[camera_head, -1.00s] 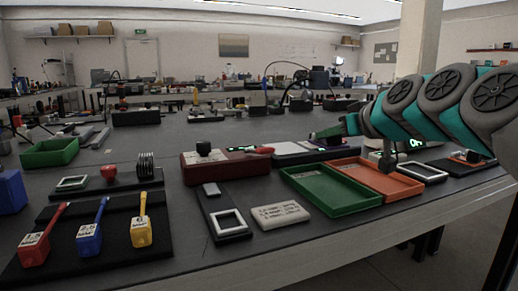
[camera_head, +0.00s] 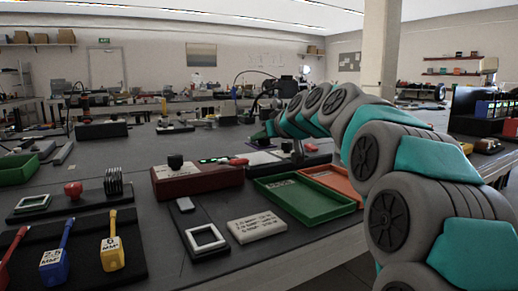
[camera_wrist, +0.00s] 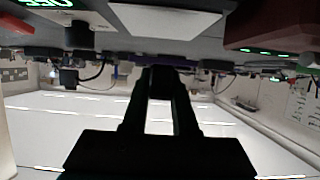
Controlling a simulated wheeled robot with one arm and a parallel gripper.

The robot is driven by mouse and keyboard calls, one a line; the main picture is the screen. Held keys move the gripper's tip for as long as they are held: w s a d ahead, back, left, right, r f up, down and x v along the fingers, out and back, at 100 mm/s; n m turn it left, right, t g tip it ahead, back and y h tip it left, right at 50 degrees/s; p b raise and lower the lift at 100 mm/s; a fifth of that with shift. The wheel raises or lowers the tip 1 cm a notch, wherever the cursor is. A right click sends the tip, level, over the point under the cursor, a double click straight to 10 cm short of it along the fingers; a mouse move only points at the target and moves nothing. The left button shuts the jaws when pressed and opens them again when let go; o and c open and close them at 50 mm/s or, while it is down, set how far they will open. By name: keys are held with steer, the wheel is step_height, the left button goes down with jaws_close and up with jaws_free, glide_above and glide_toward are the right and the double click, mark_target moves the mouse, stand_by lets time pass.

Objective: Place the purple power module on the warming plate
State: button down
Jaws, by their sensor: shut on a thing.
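My gripper (camera_head: 268,130) is at the far end of my arm, over the back part of the bench in the head view. In the upside-down wrist view, its dark fingers (camera_wrist: 162,72) are close together. A thin purple strip (camera_wrist: 125,66) shows at the fingertips and looks like the purple power module; the fingers hide most of it. A flat white plate (camera_head: 262,158), which may be the warming plate, lies beside the red box. It also shows in the wrist view (camera_wrist: 165,18), apart from the fingertips.
The red box (camera_head: 197,181) with a black knob stands left of the white plate. A green tray (camera_head: 305,200) and an orange tray (camera_head: 337,180) lie in front. A white label block (camera_head: 256,226) and a square-framed block (camera_head: 206,241) are nearer. The bench's front edge runs below.

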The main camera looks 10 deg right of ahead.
mark_target(259, 158)
steer(key=shift+w+a+f, duration=0.1)
steer(key=shift+w+a, duration=0.15)
steer(key=shift+w, duration=0.7)
steer(key=shift+f, duration=1.7)
steer(key=shift+f+b, duration=0.1)
steer(key=shift+b, duration=0.2)
steer(key=shift+f, duration=0.15)
steer(key=c, duration=0.7)
jaws_free()
steer(key=shift+r, duration=0.2)
steer(key=shift+s+r, duration=0.1)
steer(key=shift+r, duration=0.05)
steer(key=v, duration=1.1)
steer(key=shift+s+d+r, duration=0.1)
steer(key=shift+s, duration=0.3)
